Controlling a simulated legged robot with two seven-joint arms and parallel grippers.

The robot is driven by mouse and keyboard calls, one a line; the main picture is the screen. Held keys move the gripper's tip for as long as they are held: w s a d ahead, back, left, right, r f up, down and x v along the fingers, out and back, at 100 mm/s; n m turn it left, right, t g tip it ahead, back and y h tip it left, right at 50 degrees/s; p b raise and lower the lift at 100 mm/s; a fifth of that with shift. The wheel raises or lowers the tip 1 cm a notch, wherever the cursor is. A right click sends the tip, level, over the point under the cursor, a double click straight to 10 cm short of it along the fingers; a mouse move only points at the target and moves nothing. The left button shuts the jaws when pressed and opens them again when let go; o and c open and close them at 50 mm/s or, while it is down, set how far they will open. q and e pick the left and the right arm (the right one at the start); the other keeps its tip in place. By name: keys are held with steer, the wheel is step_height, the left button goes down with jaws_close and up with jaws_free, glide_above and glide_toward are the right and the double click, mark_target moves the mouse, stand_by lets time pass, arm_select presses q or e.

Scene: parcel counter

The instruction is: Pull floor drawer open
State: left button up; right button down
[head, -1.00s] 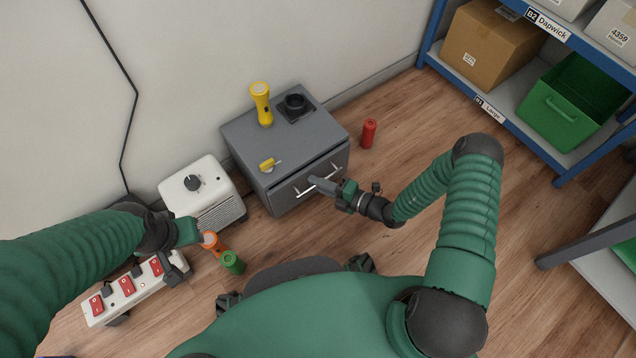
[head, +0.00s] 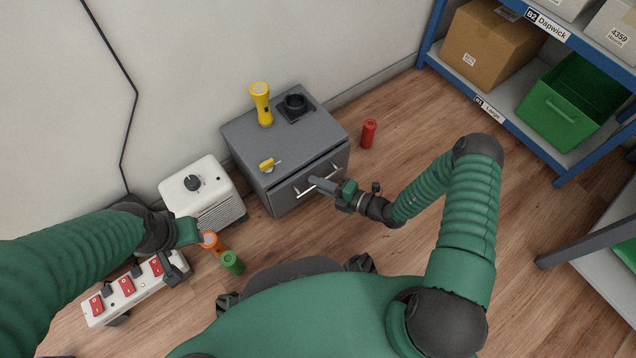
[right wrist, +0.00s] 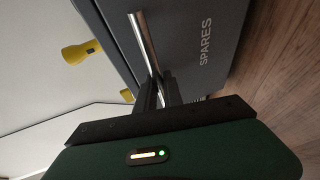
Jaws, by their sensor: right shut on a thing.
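The grey floor drawer unit (head: 262,148) stands against the wall on the wooden floor. Its drawer front (head: 318,184) faces me and shows the word SPARES in the right wrist view (right wrist: 224,50). The drawer front looks close to the cabinet body, with a dark gap along its top edge. My right gripper (head: 318,183) is shut on the drawer's silver bar handle (right wrist: 142,38). The fingers cover part of the handle. My left gripper (head: 203,238) is at an orange cylinder (head: 216,245) left of the cabinet; its fingers are too small and hidden to judge.
A yellow torch (head: 261,103), a black holder (head: 296,106) and a yellow key-like piece (head: 268,165) are on the cabinet top. A white heater (head: 203,193), a green cylinder (head: 232,262) and a switch strip (head: 125,288) stand left. A red cylinder (head: 368,133) stands right. Floor before the drawer is clear.

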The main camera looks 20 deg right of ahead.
steer(key=shift+f, duration=0.15)
steer(key=s+d+p, duration=0.3)
steer(key=s, duration=0.7)
steer(key=s+d+p, duration=0.3)
steer(key=s+d, duration=0.1)
steer(key=s, duration=0.5)
steer(key=shift+s+p, duration=0.3)
steer(key=shift+s, duration=0.1)
steer(key=shift+d, duration=0.1)
steer(key=c, duration=1.6)
jaws_free()
steer(key=shift+o, duration=0.6)
steer(key=shift+w, duration=0.1)
